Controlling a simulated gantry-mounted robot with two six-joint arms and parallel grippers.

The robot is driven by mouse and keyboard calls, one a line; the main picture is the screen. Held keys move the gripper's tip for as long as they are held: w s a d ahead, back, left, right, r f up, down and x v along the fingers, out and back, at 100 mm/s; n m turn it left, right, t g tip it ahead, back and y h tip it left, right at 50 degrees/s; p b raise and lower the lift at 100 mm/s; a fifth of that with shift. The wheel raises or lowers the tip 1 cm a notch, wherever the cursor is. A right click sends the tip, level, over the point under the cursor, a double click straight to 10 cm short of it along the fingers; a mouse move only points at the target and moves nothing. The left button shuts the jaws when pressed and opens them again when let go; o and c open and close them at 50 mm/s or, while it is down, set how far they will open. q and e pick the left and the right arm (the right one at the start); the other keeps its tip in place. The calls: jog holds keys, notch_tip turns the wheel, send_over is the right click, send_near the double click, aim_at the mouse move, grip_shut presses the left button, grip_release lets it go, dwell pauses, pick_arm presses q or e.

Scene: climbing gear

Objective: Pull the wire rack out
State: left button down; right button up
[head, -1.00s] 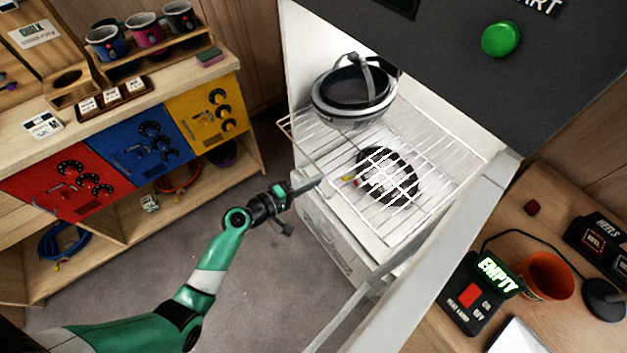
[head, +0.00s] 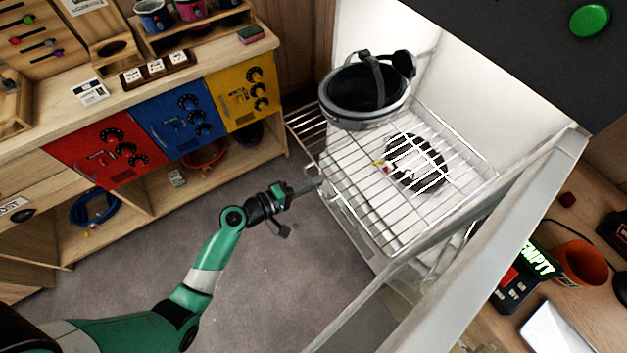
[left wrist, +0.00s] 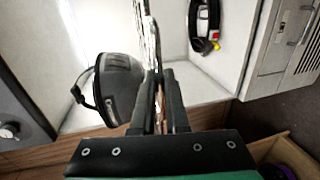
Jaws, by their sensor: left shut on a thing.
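The silver wire rack (head: 345,178) is in the white cabinet, its front part sticking out past the opening. A dark grey helmet (head: 365,92) sits on its far left part. My left gripper (head: 312,186) is shut on the rack's front edge, near its middle. In the left wrist view the rack (left wrist: 152,42) appears edge-on, running into my left gripper (left wrist: 160,90), with the helmet (left wrist: 115,88) on its left side. A black coiled item (head: 415,162) shows through the wires, below the rack. My right gripper is out of view.
The white cabinet (head: 378,30) has its door (head: 480,235) swung open on the right. A wooden bench with red, blue and yellow panels (head: 190,115) stands left. Open grey floor (head: 265,285) lies before the cabinet. A side table (head: 590,330) is at right.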

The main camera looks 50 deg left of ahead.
pick_arm(q)
jog(key=c, duration=0.9)
grip_release()
jog(key=p+v, duration=1)
jog(key=v, duration=0.1)
jog(key=shift+s, duration=0.3)
